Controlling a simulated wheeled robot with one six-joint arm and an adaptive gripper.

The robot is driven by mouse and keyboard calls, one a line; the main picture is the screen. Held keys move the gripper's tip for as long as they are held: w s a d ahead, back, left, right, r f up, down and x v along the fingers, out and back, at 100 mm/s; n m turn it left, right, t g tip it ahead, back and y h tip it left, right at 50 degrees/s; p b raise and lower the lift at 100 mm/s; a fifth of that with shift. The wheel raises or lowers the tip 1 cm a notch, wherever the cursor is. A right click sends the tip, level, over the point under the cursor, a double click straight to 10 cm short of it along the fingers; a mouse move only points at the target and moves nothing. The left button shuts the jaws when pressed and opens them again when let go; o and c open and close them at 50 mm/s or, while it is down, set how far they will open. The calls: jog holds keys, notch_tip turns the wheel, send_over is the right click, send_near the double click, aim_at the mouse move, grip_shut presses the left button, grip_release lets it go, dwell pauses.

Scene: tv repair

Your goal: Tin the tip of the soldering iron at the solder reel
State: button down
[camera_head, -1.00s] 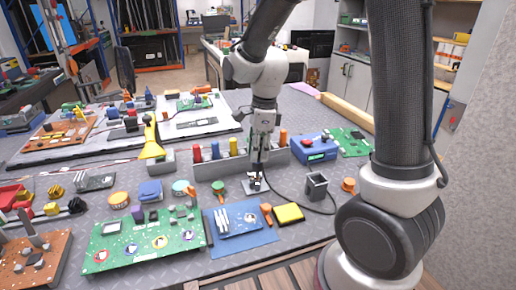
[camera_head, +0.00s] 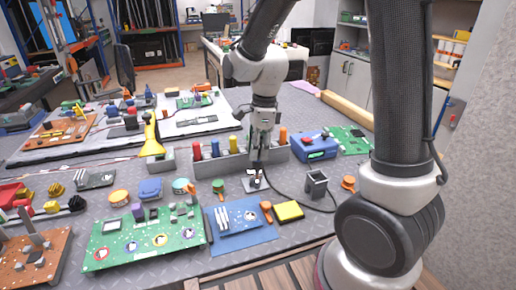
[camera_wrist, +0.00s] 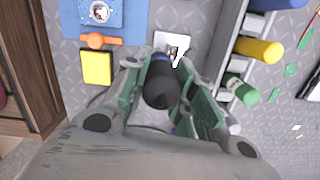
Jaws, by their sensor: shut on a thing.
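My gripper (camera_head: 259,163) points down over the bench in front of the long grey tool rack. It is shut on the soldering iron, whose black handle (camera_wrist: 161,85) shows between the fingers in the wrist view. A small pale plate with a silvery fitting (camera_head: 254,182) lies just below the gripper; it also shows in the wrist view (camera_wrist: 172,43). It may be the solder reel's stand, but the reel is too small to make out surely. The iron's tip is hard to see, and I cannot tell whether it touches the fitting.
The grey rack (camera_head: 215,168) with coloured handles stands close behind my gripper. A blue mat (camera_head: 235,247) with a board, a yellow block (camera_head: 289,211) and a grey open holder (camera_head: 316,184) lie in front and right. A dark cable curves around the holder.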

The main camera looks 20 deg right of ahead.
jog(key=shift+f, duration=0.5)
dwell(0.3)
dwell(4.3)
jog(key=shift+r, duration=3.55)
